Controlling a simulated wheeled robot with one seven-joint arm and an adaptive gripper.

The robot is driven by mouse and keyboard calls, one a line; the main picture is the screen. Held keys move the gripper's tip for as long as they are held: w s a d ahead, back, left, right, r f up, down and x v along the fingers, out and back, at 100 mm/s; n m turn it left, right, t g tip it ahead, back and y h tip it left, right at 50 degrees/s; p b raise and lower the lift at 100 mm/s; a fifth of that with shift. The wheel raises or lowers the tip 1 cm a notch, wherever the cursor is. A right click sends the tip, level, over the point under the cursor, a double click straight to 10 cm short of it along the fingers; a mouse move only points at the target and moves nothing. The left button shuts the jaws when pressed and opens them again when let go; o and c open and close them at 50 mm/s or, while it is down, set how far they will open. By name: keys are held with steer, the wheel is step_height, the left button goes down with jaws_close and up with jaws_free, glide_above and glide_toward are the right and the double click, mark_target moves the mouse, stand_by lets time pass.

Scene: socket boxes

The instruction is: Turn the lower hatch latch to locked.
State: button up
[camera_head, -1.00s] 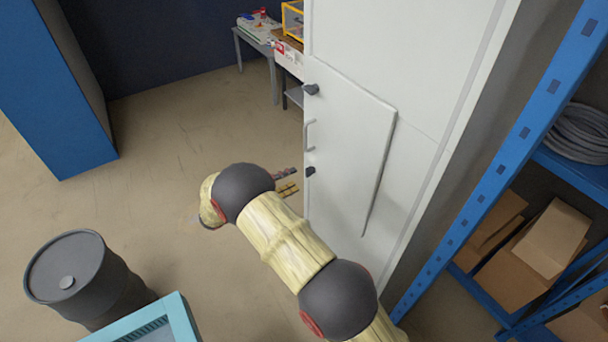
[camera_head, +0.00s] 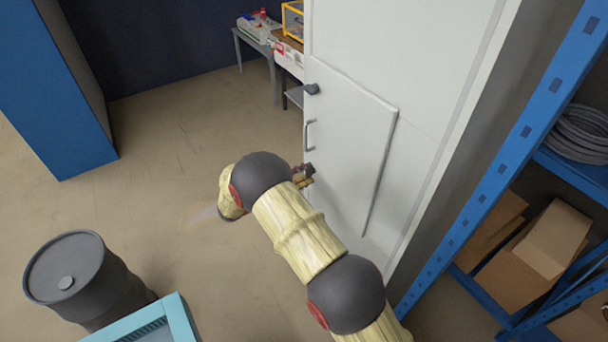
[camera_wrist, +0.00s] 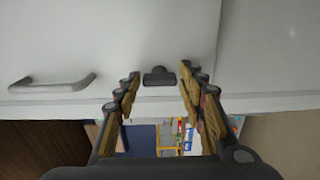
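The white hatch (camera_head: 350,150) is closed on the front of a tall white cabinet. Its lower latch (camera_head: 309,168) is a small dark knob near the hatch's left edge, partly hidden by my gripper (camera_head: 302,177). In the wrist view the latch (camera_wrist: 160,77) is a dark T-shaped piece with its bar lying across the picture. My gripper (camera_wrist: 161,76) is open, with one finger on each side of the latch and a gap to both. I cannot tell how deep the fingertips reach around it.
The hatch has a grey bar handle (camera_head: 309,135) and an upper dark latch (camera_head: 312,89). A blue shelf rack (camera_head: 480,180) stands close on the right. A dark barrel (camera_head: 75,275) stands at lower left. The floor left of the cabinet is mostly clear.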

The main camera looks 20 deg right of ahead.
steer(key=c, duration=0.8)
steer(key=shift+o, duration=0.2)
steer(key=shift+n, duration=0.4)
steer(key=n+p, duration=0.1)
steer(key=n, duration=0.4)
steer(key=shift+n, duration=0.4)
steer(key=n+p, duration=0.2)
steer(key=n, duration=0.4)
steer(key=n+p, duration=0.1)
steer(key=n, duration=0.4)
steer(key=shift+p, duration=0.35)
steer(key=shift+n, duration=0.3)
steer(key=o, duration=1.1)
